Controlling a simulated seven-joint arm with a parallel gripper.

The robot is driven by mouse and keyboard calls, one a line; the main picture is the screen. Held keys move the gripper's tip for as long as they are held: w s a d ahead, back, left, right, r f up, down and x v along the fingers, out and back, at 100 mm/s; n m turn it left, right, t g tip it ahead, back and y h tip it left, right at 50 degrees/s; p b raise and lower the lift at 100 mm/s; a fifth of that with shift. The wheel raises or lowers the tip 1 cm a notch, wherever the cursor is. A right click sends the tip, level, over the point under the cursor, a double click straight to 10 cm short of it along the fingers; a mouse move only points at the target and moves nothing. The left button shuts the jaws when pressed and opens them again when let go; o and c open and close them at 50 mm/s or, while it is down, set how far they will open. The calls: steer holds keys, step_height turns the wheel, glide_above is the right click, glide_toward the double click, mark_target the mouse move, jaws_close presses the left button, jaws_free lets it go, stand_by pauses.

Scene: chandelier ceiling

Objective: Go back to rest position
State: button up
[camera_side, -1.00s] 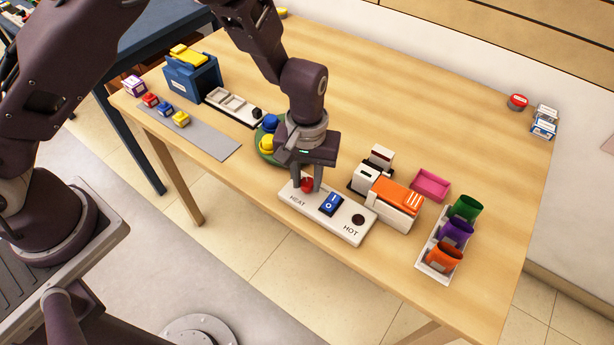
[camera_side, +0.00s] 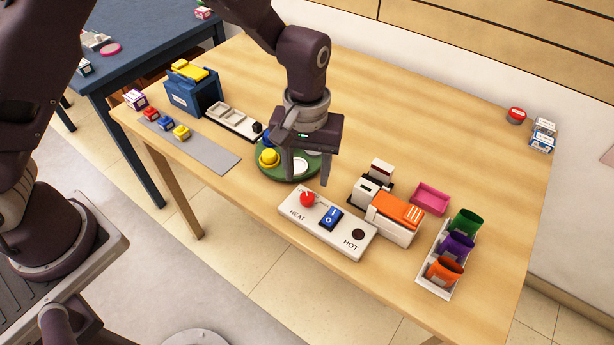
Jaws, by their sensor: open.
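My gripper (camera_side: 307,180) is open and empty, fingers pointing down. It hangs above the table between the green round tray and the white control panel (camera_side: 345,237). The panel has a red knob (camera_side: 307,199) by the word HEAT, a blue rocker switch (camera_side: 331,217) and a dark round spot (camera_side: 358,235) by the word HOT. The fingers are apart from the red knob. The gripper partly hides the green round tray (camera_side: 272,173), which bears a yellow piece (camera_side: 268,157).
Right of the panel stand a white and orange device (camera_side: 395,218), a pink tray (camera_side: 430,199) and a white rack (camera_side: 431,284) with coloured cups. A blue box (camera_side: 192,92) and small coloured blocks on a grey mat (camera_side: 214,156) are at left. The table's back middle is clear.

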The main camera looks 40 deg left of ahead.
steer(key=s+a+r+m+t+h, duration=0.1)
steer(key=s+a+r, duration=0.3)
steer(key=r, duration=0.5)
steer(key=s+a+r+m+t+h, duration=0.1)
steer(key=s+a+r, duration=0.25)
steer(key=r, duration=0.55)
steer(key=s+a+r+m+t+y, duration=0.1)
steer(key=s+a+r, duration=0.1)
steer(key=s+a, duration=0.2)
steer(key=s+a+r+m+t+y, duration=0.1)
steer(key=s+a, duration=0.3)
steer(key=s, duration=0.6)
steer(key=shift+r+m+t, duration=0.3)
steer(key=shift+r+t, duration=0.2)
steer(key=shift+t, duration=0.3)
steer(key=shift+c, duration=0.4)
